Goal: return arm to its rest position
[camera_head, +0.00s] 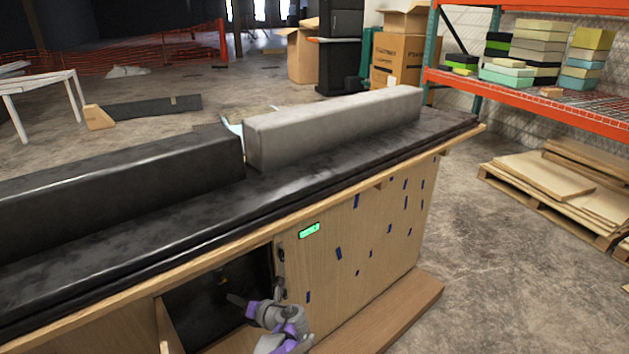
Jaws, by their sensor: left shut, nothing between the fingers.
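A small green lit display (309,231) is set in the front panel, above and right of the gripper. A small grey upright part (281,268) shows at the opening's right edge, just above the gripper; I cannot tell what it is. My right gripper is not in view.
The console's black top (330,165) carries a long grey block (335,127) and a long black block (110,195). A wooden ledge (400,305) juts out at the console's foot.

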